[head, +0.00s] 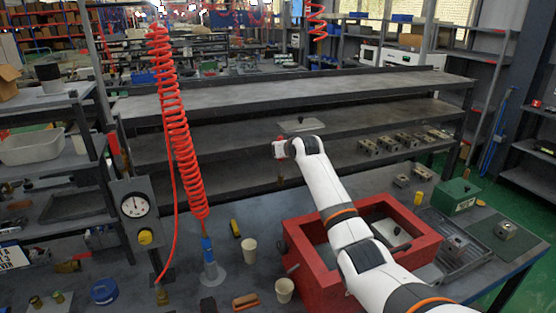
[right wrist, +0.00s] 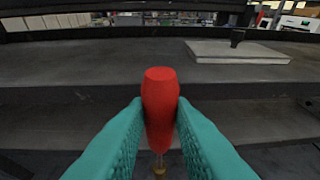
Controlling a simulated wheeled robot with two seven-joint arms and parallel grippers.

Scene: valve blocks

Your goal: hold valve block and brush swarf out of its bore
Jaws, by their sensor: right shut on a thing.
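My right gripper (right wrist: 160,125) is shut on a red-handled tool, likely the brush (right wrist: 160,100), and holds it upright between its teal fingers; a brass-coloured part shows below the handle. In the head view my right arm reaches over the bench, and the gripper (head: 280,163) hangs in the air before the shelves. Valve blocks show as grey metal blocks: one on a dark green mat (head: 506,230), one in a grey ribbed tray (head: 456,246), two at the bench's back (head: 402,180), and several on the shelf (head: 400,140). My left gripper is not in view.
A thick-walled red open box (head: 300,251) stands under my right arm. A green box (head: 455,197) is to its right. A red coiled hose (head: 175,120) hangs at left near a dial gauge (head: 134,206). Cups (head: 249,250) and small items lie on the bench's left half.

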